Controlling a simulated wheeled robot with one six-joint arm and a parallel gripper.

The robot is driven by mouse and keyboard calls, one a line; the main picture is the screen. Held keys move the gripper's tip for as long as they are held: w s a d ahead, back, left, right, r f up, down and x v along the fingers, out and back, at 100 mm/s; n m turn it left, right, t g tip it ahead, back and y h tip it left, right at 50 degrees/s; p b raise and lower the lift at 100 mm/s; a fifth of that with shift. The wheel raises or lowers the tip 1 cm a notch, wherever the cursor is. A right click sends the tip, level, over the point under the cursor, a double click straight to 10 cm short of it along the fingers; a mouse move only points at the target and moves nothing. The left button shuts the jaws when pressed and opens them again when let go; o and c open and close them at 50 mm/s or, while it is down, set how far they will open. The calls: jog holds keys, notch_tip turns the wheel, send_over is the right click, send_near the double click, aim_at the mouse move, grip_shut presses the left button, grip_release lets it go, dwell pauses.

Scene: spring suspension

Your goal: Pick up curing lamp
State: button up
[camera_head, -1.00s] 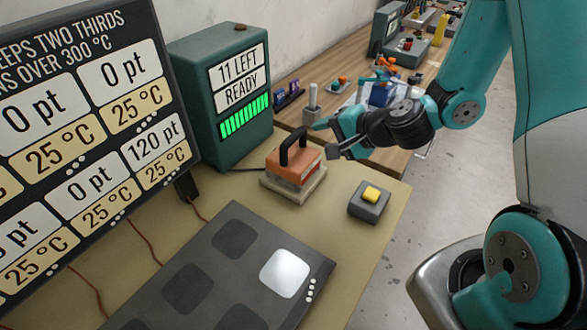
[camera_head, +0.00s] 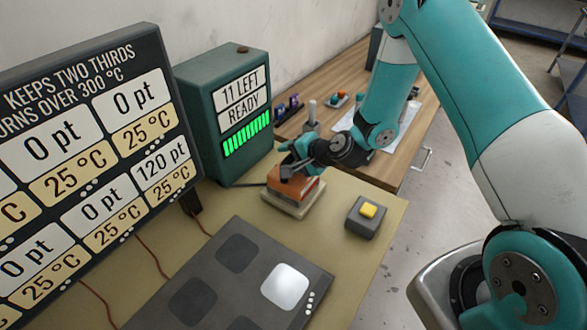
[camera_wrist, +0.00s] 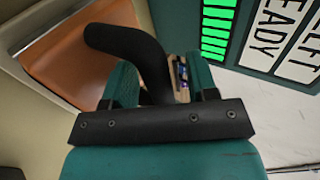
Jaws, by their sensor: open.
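The curing lamp (camera_head: 293,190) looks to be the orange block with a black handle, sitting on a pale base on the table. In the wrist view its orange body (camera_wrist: 75,55) fills the upper left, and its curved black handle (camera_wrist: 130,48) reaches between my fingers. My gripper (camera_head: 287,163) is at the top of the lamp and hides most of the handle in the head view. In the wrist view my gripper (camera_wrist: 160,85) is open, a finger on each side of the handle. I cannot tell whether either finger touches it.
A green box reading "11 LEFT READY" (camera_head: 240,98) stands close behind the lamp. A grey block with a yellow button (camera_head: 367,212) is to the right. A dark plate with square pads (camera_head: 225,285) lies in front. A large display board (camera_head: 90,150) stands at the left.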

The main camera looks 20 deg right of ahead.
jog(key=shift+w+a+f, duration=0.25)
jog(key=shift+w+f, duration=0.05)
jog(key=shift+w, duration=0.05)
grip_shut()
jog(key=shift+r, duration=0.15)
